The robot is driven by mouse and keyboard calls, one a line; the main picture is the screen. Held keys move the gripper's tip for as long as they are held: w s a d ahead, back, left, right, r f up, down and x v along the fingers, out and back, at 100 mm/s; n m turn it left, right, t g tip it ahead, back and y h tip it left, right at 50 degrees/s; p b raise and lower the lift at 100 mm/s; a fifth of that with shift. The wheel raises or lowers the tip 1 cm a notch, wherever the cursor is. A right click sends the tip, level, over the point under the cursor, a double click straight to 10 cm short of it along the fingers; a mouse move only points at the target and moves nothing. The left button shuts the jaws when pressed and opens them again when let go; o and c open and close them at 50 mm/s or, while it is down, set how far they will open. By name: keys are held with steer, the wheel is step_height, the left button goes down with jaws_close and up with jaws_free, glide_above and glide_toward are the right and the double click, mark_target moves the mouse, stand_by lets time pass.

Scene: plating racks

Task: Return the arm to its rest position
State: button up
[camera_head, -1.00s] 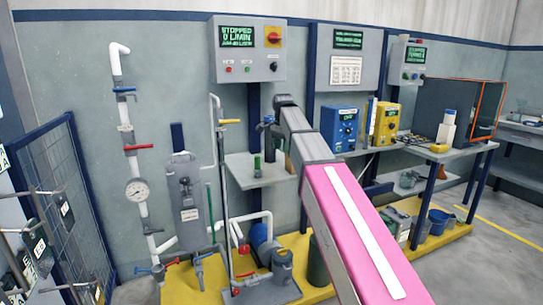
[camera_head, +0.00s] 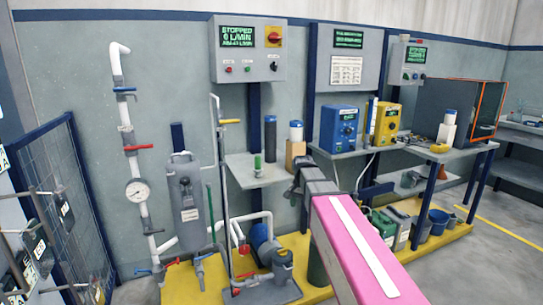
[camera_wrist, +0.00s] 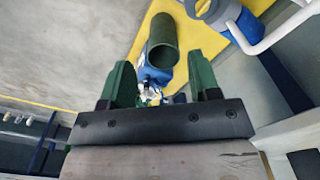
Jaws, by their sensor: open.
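My arm, pink with a white stripe, reaches from the bottom right of the head view. Its grey end bends down in front of the shelf's right side. My gripper (camera_wrist: 160,85) shows in the wrist view with its two green fingers apart and nothing held between them. Its tips point down toward the floor area, where a dark green cylinder (camera_wrist: 163,42) stands on the yellow platform (camera_wrist: 128,70). In the head view the fingers themselves are hard to make out.
A blue pump (camera_head: 266,245) stands below. The workbench (camera_head: 450,152) with blue and yellow boxes is at right. Pipes stand at left.

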steer(key=s+d+f+n, duration=0.2)
steer(key=s+d+f, duration=0.1)
steer(key=s+f, duration=0.5)
steer(key=s+d+f+n, duration=0.3)
steer(key=s+f, duration=0.5)
steer(key=f, duration=0.1)
steer(key=shift+s+d, duration=0.15)
steer(key=shift+d, duration=0.25)
steer(key=shift+f, duration=0.1)
